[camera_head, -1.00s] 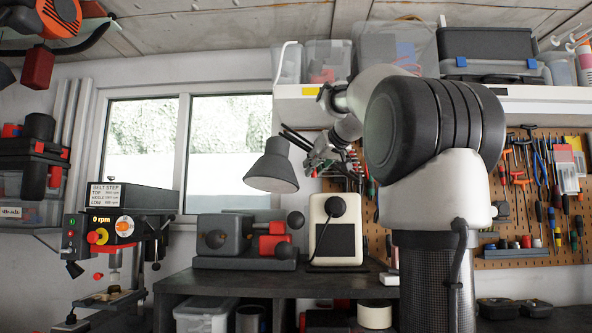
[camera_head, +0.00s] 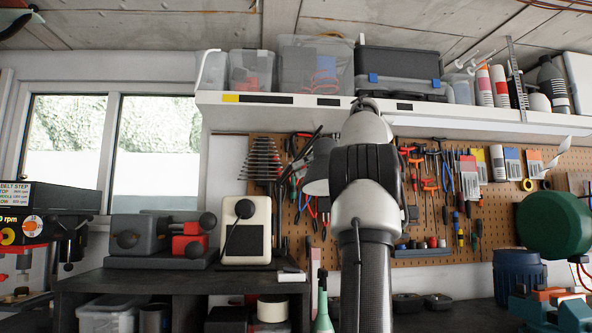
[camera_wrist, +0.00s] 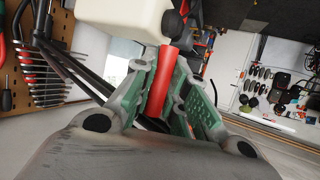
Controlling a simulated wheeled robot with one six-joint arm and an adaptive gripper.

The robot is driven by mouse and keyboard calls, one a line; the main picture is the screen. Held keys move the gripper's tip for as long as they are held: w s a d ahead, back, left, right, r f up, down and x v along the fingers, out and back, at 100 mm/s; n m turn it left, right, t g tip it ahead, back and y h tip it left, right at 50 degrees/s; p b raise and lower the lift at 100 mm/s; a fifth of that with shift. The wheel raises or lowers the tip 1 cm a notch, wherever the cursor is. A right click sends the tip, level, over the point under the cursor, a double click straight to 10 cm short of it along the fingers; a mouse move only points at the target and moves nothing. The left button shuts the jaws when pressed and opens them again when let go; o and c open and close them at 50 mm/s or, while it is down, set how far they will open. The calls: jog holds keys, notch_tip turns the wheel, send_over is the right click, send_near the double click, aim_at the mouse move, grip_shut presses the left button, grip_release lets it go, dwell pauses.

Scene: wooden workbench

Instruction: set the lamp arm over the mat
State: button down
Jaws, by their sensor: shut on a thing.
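The lamp's grey shade (camera_head: 316,176) hangs in front of the pegboard in the head view, partly hidden behind my arm. Its thin dark arm (camera_head: 302,146) slopes up beside the shade. In the wrist view my gripper (camera_wrist: 162,88) is shut on a red bar (camera_wrist: 159,82), with green-padded fingers on both sides of it. A pale block with a black knob (camera_wrist: 172,24) sits just beyond the fingers. Dark rods (camera_wrist: 72,64) run down on the left. In the head view my arm hides the gripper. I cannot make out the mat.
A dark bench (camera_head: 150,282) holds a grey-and-red machine (camera_head: 160,236) and a cream box (camera_head: 246,232). A loaded shelf (camera_head: 330,112) runs above the pegboard (camera_head: 450,232). A green rounded object (camera_head: 553,224) stands at right. Wrenches (camera_wrist: 38,76) hang at left in the wrist view.

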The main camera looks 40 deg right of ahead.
jog(key=shift+s+d+f+g, duration=0.1)
jog(key=shift+s+d+g, duration=0.25)
jog(key=shift+d, duration=0.35)
jog(key=c, duration=1.4)
grip_release()
jog(key=shift+v, duration=6)
jog(key=shift+d+f, duration=0.15)
jog(key=shift+f, duration=0.05)
